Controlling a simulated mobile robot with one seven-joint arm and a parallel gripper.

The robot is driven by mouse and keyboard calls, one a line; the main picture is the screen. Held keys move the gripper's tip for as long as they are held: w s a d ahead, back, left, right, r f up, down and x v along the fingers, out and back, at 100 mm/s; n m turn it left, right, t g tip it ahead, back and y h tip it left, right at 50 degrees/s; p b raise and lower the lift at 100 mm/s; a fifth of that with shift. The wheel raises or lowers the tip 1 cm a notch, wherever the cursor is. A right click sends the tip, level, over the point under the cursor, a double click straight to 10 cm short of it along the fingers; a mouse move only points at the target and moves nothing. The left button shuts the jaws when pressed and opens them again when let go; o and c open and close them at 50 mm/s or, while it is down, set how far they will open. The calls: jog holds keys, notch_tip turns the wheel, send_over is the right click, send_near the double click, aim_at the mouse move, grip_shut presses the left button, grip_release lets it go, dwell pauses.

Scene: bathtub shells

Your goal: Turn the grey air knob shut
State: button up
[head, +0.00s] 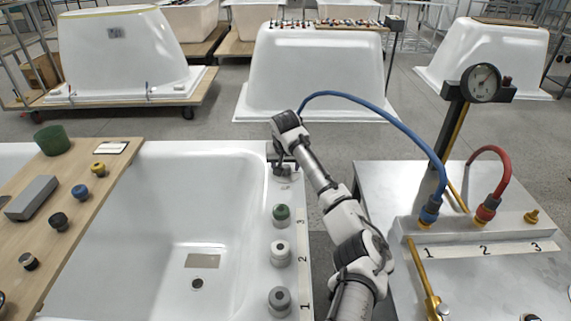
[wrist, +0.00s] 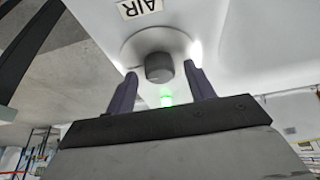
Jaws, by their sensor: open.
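The grey air knob (wrist: 159,67) is a short dark cylinder on a round pale base in the wrist view, beside an "AIR" label (wrist: 139,8). My open gripper (wrist: 161,82) has one finger on each side of the knob, with visible gaps. I cannot tell how deep the fingers reach along it. In the head view my gripper (head: 282,165) points down at the far end of the tub's right rim (head: 291,190) and mostly hides the knob. The knob's turned position cannot be read.
A wooden board (head: 75,215) with small caps lies across the tub's left. A metal table (head: 480,285) with hoses and a gauge (head: 481,83) stands right.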

jog(key=shift+f, duration=0.1)
jog(key=c, duration=1)
